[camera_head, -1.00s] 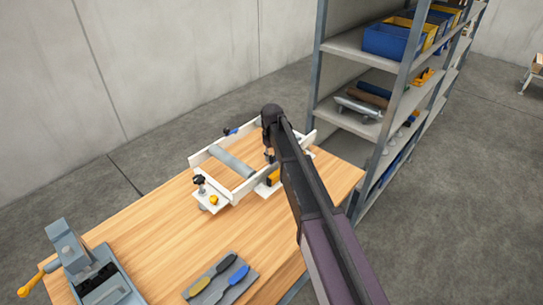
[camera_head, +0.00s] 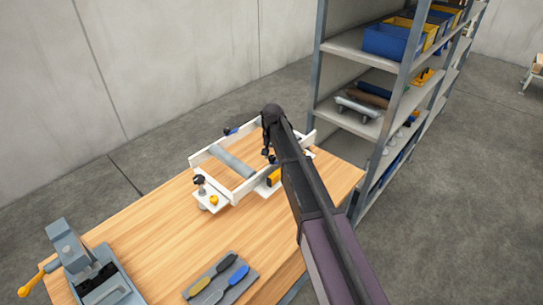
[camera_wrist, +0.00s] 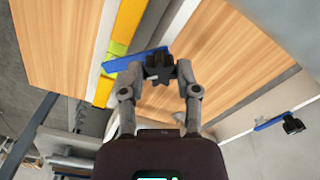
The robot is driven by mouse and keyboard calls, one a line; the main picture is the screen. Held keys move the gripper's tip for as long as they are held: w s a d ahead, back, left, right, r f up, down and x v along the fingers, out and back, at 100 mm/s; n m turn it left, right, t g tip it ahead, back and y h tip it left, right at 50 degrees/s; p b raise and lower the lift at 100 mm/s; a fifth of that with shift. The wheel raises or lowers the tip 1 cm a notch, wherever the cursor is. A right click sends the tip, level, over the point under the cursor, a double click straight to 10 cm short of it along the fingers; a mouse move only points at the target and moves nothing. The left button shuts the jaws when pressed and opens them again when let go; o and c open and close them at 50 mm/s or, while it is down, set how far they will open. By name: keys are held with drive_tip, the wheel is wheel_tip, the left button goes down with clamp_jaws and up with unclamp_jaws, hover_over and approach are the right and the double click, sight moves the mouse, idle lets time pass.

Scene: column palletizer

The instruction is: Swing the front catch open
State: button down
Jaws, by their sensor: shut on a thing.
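The front catch is a blue lever (camera_wrist: 128,62) with a black knob (camera_wrist: 158,66) at one end. In the wrist view my gripper (camera_wrist: 160,72) is shut on that knob. The lever's other end lies over the white rail beside a yellow-green piece (camera_wrist: 117,48), and the knob end juts out over wood. In the head view my gripper (camera_head: 268,152) is at the near right part of the white frame (camera_head: 243,190); my arm hides much of the front catch there. A second blue lever with a black knob (camera_wrist: 292,125) sits on the opposite rail.
A grey roller (camera_head: 232,162) spans the frame on the wooden bench (camera_head: 165,235). A black knob (camera_head: 199,180) and yellow knob (camera_head: 214,200) stand at its left corner. A vise (camera_head: 88,265) and tool mat (camera_head: 240,290) lie nearer. A shelf rack (camera_head: 395,90) stands behind right.

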drive_tip(key=shift+m, duration=0.6)
drive_tip(key=shift+c, duration=1.7)
unclamp_jaws()
